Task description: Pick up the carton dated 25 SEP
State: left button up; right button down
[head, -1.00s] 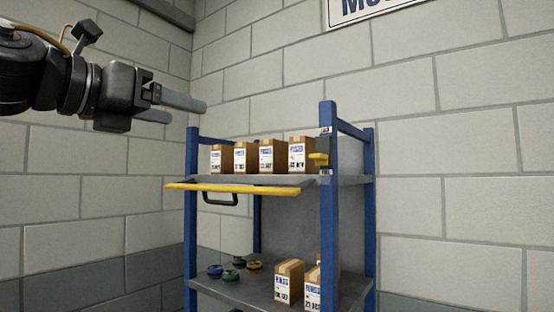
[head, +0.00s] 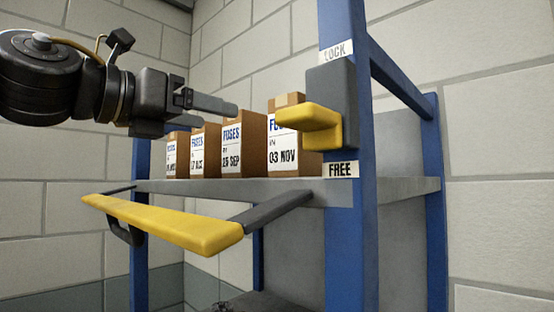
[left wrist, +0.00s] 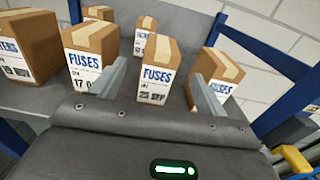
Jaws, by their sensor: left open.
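The carton dated 25 SEP (head: 232,158) stands upright on the upper shelf, brown with a white FUSES label. It is left of the carton dated 03 NOV (head: 283,158). My left gripper (head: 225,106) is open, its fingers level with the tops of the cartons in the head view.
Other cartons, including a 17 OCT one (head: 197,158), stand close on the left. A yellow bar (head: 165,222) juts out in front of the shelf, below its edge. A yellow latch handle (head: 308,120) on the blue post (head: 345,230) sits between LOCK and FREE signs.

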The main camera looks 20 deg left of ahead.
aim_at(252, 119)
pick_arm(q)
jog(key=shift+r+p+x, duration=0.25)
jog(key=shift+p+x, duration=0.45)
jog(key=shift+x, duration=0.5)
jog(key=x, duration=0.2)
jog(key=shift+w+d+p, duration=0.15)
jog(key=shift+w+p, duration=0.05)
jog(key=shift+p, duration=0.15)
jog(key=shift+d, duration=0.1)
jog(key=p+x, duration=0.2)
jog(key=r+p+x, duration=0.1)
jog(key=x, duration=0.1)
jog(key=shift+w+p, duration=0.25)
jog(key=shift+p, duration=0.1)
jog(key=shift+w+d+f, duration=0.1)
jog(key=shift+w+f, duration=0.05)
jog(key=shift+w, duration=0.15)
pick_arm(e)
notch_tip(252, 119, up, 6)
jog(key=s, duration=0.2)
pick_arm(q)
jog(key=shift+s, duration=0.1)
pick_arm(e)
jog(key=shift+f, duration=0.1)
